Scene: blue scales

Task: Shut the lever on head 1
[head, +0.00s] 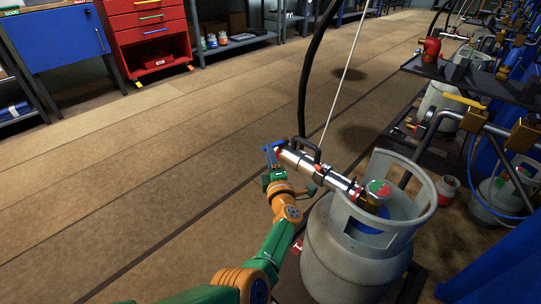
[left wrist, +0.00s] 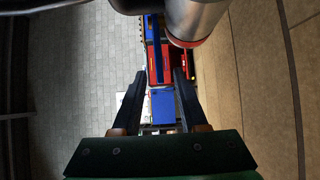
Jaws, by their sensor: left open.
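The filling head (head: 315,170), a silver tube with red bands, lies tilted at the top of a grey gas cylinder (head: 345,250). A blue lever (head: 269,153) shows at the tube's upper left end. My left gripper (head: 274,170) is just below that end, partly hidden by its own arm. In the left wrist view the two dark fingers (left wrist: 160,74) are spread apart. A narrow blue bar (left wrist: 154,45), seemingly the lever, shows between and beyond the fingertips; I cannot tell whether they touch it. The silver tube (left wrist: 195,15) is close above the right finger. My right gripper is not visible.
A black hose (head: 308,75) and a thin white cable (head: 345,80) hang down to the head. A rack with more heads and cylinders (head: 440,105) stands at right. A red tool cabinet (head: 148,40) and blue cabinet (head: 60,45) are at back left. The floor at left is clear.

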